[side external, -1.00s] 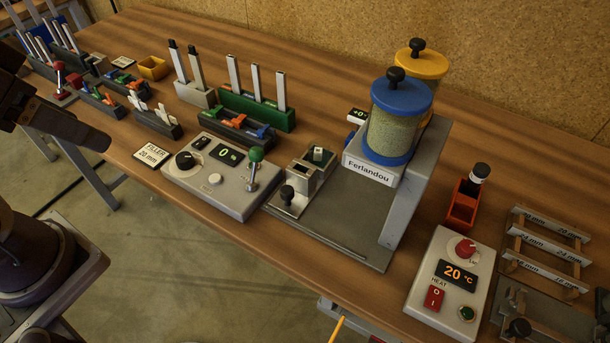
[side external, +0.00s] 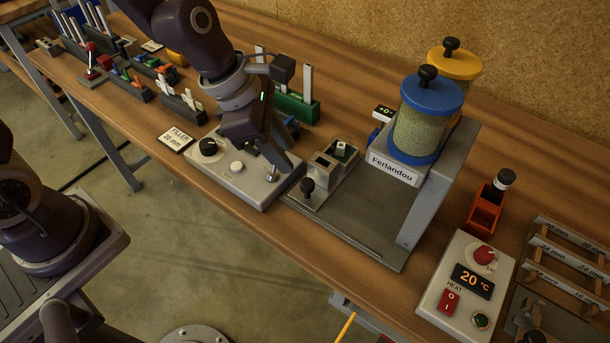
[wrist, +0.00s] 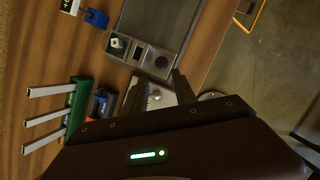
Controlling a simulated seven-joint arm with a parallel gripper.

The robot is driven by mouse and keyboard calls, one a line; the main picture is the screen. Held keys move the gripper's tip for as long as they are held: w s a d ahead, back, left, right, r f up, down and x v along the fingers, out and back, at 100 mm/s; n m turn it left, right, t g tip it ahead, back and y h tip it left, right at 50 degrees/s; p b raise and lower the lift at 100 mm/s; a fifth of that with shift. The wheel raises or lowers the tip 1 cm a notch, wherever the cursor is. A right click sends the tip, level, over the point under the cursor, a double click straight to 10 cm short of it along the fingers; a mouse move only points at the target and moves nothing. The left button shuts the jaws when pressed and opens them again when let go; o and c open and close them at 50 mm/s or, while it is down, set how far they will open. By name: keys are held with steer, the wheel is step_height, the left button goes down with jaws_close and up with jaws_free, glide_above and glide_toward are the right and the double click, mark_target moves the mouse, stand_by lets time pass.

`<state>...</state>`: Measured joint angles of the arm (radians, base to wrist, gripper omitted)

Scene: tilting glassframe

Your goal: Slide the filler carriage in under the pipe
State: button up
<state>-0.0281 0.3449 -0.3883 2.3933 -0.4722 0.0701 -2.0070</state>
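The filler carriage (side external: 326,167) is a small grey block with a black knob (side external: 307,186) on its front plate. It sits at the left end of the grey base plate (side external: 365,215), left of the Ferlandou filler with its blue-lidded jar (side external: 424,125). I cannot make out the pipe. In the wrist view the carriage (wrist: 139,51) lies just beyond my fingers. My gripper (side external: 277,163) points down over the control box, left of the carriage. Its fingers (wrist: 157,80) are apart in the wrist view, with no held object visible. The green lever ball is hidden.
The control box (side external: 225,167) stands under my gripper, with a lever stub at its right end. A green rack (side external: 300,107) with upright bars stands behind. A heater box (side external: 466,285) and orange holder (side external: 484,210) are at right. The base plate right of the carriage is clear.

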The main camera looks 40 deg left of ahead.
mark_target(307, 182)
steer(key=d+f, duration=0.1)
steer(key=f, duration=0.1)
steer(key=w+f+n, duration=0.1)
steer(key=f, duration=0.2)
steer(key=w+d+f+n, duration=0.1)
steer(key=f, duration=0.2)
steer(key=shift+w+d+f, duration=0.2)
steer(key=shift+d+f, duration=0.05)
steer(key=shift+d, duration=0.1)
jaws_close()
stand_by(0.9)
